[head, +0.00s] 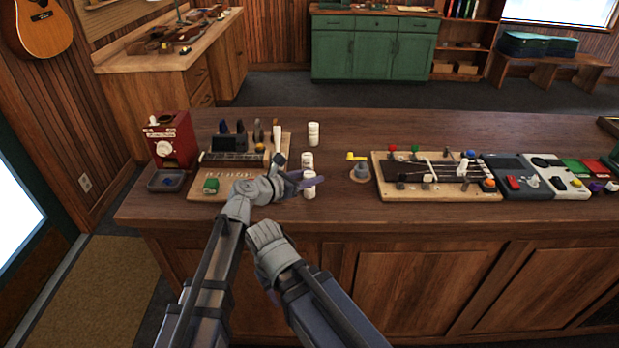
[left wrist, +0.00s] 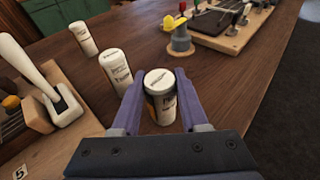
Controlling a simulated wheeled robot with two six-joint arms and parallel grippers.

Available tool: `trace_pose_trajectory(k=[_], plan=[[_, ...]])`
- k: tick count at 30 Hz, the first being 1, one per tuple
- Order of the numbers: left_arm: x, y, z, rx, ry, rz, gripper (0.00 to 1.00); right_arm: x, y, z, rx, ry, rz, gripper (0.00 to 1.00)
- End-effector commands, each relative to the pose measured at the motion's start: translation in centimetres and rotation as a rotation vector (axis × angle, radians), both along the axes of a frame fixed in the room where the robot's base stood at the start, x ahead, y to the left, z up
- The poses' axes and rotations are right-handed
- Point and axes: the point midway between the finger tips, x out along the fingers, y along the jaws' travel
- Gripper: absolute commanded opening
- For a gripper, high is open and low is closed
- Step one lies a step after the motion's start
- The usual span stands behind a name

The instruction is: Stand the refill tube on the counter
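A white capped refill tube (left wrist: 161,85) stands upright on the counter (head: 350,215) between the two purple fingers of my left gripper (left wrist: 160,92). The fingers sit close against its sides, and it looks held at its upper part. In the head view the left gripper (head: 307,182) partly covers this tube (head: 309,192). Two more white tubes stand upright in a row behind it: a near one (left wrist: 115,70) and a farther one (left wrist: 82,38).
A wooden tool board (head: 240,190) with upright tools lies left of the gripper, with a red machine (head: 172,140) beyond it. A grey peg base (head: 360,173) and a ukulele-neck board (head: 385,190) are to the right. The counter's front strip is clear.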

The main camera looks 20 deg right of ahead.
Motion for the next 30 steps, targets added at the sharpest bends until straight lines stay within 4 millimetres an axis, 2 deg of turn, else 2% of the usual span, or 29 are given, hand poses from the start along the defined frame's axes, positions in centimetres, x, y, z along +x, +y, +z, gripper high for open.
trace_pose_trajectory(k=[1, 8, 18, 30], plan=[[0.0, 0.0, 0.0, 0.0, 0.0, 0.0, 0.48, 0.0, 0.0, 0.0, 0.0, 0.0, 0.0, 0.46], [0.0, 0.0, 0.0, 0.0, 0.0, 0.0, 0.73, 0.0, 0.0, 0.0, 0.0, 0.0, 0.0, 0.46], [0.0, 0.1, 0.6, 0.0, 0.0, 0.0, 0.73, 0.0, 0.0, 0.6, 0.0, 0.0, 0.0, 0.46], [-3.9, 6.7, 2.9, 0.0, 0.0, 0.004, 0.73, 0.0, 0.0, 2.9, 0.0, 0.0, 0.0, 0.46]])
